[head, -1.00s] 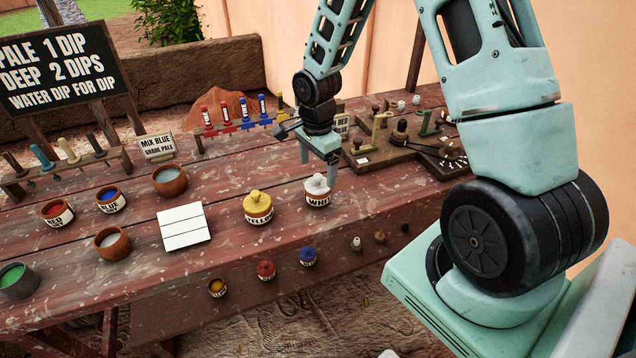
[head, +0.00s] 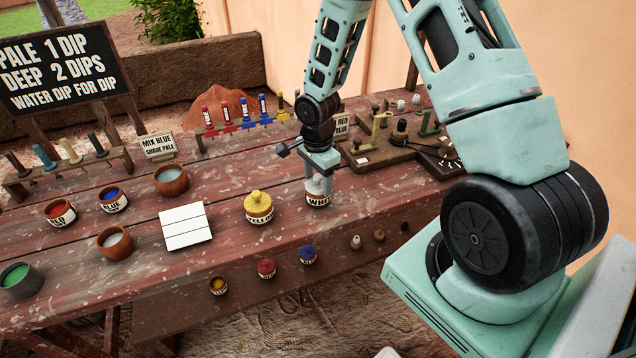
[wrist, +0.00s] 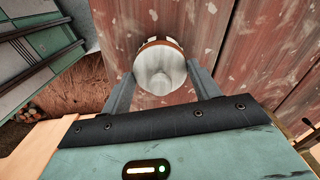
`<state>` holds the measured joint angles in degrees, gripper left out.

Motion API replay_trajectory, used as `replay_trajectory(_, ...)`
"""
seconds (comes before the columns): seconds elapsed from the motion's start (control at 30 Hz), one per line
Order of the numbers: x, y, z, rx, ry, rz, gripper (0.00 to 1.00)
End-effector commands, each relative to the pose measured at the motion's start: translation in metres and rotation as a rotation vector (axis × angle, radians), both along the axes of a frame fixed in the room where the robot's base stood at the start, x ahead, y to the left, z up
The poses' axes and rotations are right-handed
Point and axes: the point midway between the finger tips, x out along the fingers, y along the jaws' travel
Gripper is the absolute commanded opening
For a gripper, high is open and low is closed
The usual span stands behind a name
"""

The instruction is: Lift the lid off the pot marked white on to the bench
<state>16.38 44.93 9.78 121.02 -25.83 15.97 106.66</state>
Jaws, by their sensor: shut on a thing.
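The pot marked white (head: 318,199) stands upright on the red bench (head: 225,265), near its front edge. Its pale lid (wrist: 160,72) shows in the wrist view between my two fingers, with a brown rim of the pot around its far side. My gripper (head: 319,184) points down over the pot and is shut on the lid, hiding most of it in the head view. In the wrist view my gripper (wrist: 158,88) has a finger on each side of the lid. The lid appears seated on the pot; I see no gap.
The yellow-lidded pot (head: 258,206) stands just left of the white pot. A white tile (head: 184,227) lies farther left. A wooden rack with tools (head: 400,148) is behind to the right. Bare bench lies between the tile and the yellow pot.

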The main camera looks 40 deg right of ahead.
Motion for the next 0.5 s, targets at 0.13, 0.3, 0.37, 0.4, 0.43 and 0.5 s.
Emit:
replay_trajectory(0.13, 0.000, 0.000, 0.001, 0.000, -0.001, 0.000, 0.40)
replay_trajectory(0.3, 0.001, 0.000, 0.013, -0.001, -0.003, 0.000, 0.40)
replay_trajectory(0.37, 0.001, 0.000, 0.021, -0.001, -0.004, 0.000, 0.40)
replay_trajectory(0.4, 0.001, 0.000, 0.027, 0.000, -0.004, 0.000, 0.40)
replay_trajectory(0.43, 0.001, 0.000, 0.033, -0.001, -0.006, -0.001, 0.40)
replay_trajectory(0.5, 0.001, -0.001, 0.047, -0.002, -0.006, -0.001, 0.40)
